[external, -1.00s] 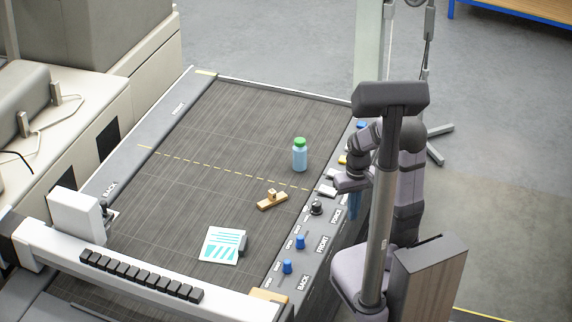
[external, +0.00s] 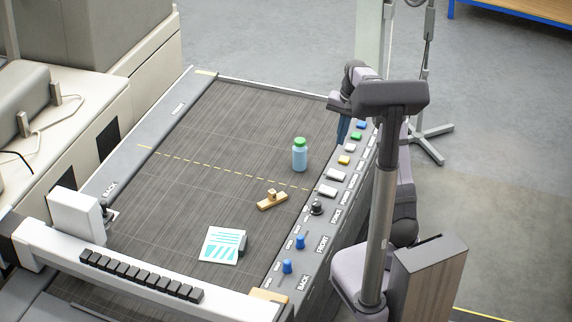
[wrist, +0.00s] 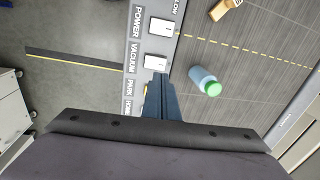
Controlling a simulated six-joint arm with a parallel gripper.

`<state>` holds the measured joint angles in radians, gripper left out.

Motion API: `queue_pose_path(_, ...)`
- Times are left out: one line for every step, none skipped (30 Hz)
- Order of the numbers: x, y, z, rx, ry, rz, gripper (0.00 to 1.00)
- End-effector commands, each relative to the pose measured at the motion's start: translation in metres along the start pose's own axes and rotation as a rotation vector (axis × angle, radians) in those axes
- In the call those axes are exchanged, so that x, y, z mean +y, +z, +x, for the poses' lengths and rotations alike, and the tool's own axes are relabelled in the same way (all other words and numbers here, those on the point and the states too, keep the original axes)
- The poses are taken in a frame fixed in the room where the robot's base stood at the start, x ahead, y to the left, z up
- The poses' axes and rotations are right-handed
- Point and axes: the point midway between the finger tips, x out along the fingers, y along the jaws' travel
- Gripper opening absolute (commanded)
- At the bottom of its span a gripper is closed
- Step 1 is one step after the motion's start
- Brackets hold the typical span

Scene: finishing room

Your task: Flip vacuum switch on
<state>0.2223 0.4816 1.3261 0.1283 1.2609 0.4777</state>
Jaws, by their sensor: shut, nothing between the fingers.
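The vacuum switch is a white rocker (wrist: 156,62) beside the label VACUUM in the wrist view. In the external view it is the farther of two white rockers (external: 335,176) on the control strip. Its on or off position is too small to tell. The similar power switch (wrist: 163,27) sits beside the label POWER. My gripper (wrist: 159,79) has its fingers together and empty. In the wrist view the fingertips appear just below the vacuum switch and partly cover the yellow button. In the external view my gripper (external: 343,130) is over the far part of the strip.
Yellow (external: 344,160), green (external: 356,136) and blue (external: 361,125) buttons line the strip's far part; knobs line its near part.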

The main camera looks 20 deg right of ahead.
Motion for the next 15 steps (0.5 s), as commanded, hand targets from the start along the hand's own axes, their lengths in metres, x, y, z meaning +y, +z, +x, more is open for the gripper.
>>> queue_pose_path(-0.001, -0.005, -0.002, 0.0, -0.004, 0.015, 0.0)
queue_pose_path(-0.002, -0.008, -0.003, 0.001, -0.006, 0.022, 0.0)
queue_pose_path(-0.002, -0.01, -0.004, 0.001, -0.008, 0.031, 0.0)
queue_pose_path(-0.003, -0.012, -0.005, 0.002, -0.01, 0.036, 0.0)
queue_pose_path(-0.003, -0.013, -0.005, 0.001, -0.011, 0.041, 0.0)
queue_pose_path(-0.003, -0.014, -0.006, 0.001, -0.012, 0.046, 0.0)
queue_pose_path(-0.003, -0.015, -0.006, 0.001, -0.013, 0.048, 0.0)
queue_pose_path(-0.004, -0.016, -0.006, 0.001, -0.013, 0.05, 0.0)
queue_pose_path(-0.004, -0.016, -0.006, 0.001, -0.014, 0.052, 0.0)
queue_pose_path(-0.004, -0.017, -0.007, 0.001, -0.014, 0.052, 0.0)
queue_pose_path(-0.004, -0.017, -0.007, 0.001, -0.014, 0.053, 0.0)
queue_pose_path(-0.004, -0.017, -0.007, 0.001, -0.014, 0.053, 0.0)
queue_pose_path(-0.004, -0.017, -0.007, 0.001, -0.014, 0.052, 0.0)
queue_pose_path(-0.004, -0.017, -0.007, 0.002, -0.014, 0.052, 0.0)
queue_pose_path(-0.004, -0.017, -0.007, 0.002, -0.014, 0.052, 0.0)
